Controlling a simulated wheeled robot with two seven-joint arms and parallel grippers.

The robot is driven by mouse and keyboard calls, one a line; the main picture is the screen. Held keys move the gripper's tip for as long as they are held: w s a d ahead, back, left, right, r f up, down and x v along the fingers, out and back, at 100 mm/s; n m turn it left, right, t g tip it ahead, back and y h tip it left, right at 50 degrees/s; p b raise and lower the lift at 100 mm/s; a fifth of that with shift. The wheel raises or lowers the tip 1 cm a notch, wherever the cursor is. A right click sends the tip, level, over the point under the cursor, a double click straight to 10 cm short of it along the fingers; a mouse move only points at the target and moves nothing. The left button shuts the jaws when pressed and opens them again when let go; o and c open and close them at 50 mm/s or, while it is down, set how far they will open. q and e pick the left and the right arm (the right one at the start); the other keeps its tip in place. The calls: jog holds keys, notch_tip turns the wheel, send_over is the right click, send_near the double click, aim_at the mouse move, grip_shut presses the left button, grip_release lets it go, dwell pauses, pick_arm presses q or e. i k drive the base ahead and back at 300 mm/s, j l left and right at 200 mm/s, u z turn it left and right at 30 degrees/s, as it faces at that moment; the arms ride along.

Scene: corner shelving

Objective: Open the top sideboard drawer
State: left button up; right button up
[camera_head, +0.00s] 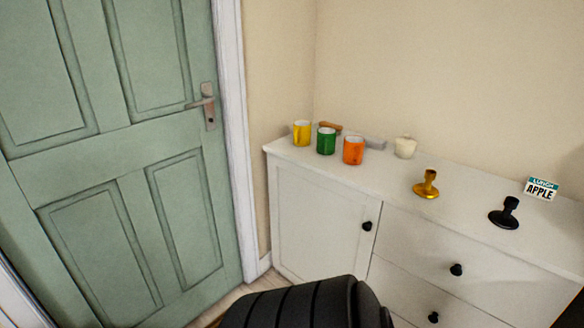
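A white sideboard (320,215) stands along the wall at the right. Its top drawer (420,250) is shut, flush with the front, and has a round black knob (456,270). A lower drawer (398,290) with its own black knob (433,317) is partly cut off by the bottom edge. A cupboard door with a black knob (367,226) is at the left of the drawers. A dark ribbed part, probably of my own body, covers the bottom middle. Neither gripper can be made out.
On the sideboard top stand yellow (302,133), green (326,141) and orange (353,151) mugs, a cream jar (405,146), gold (426,185) and black (504,213) holders, and an "APPLE" sign (541,188). A green door (110,180) is at the left.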

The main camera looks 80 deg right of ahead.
aim_at(521, 294)
jog(key=z, duration=4.05)
jog(key=k+j+z, duration=0.1)
jog(key=j, duration=0.25)
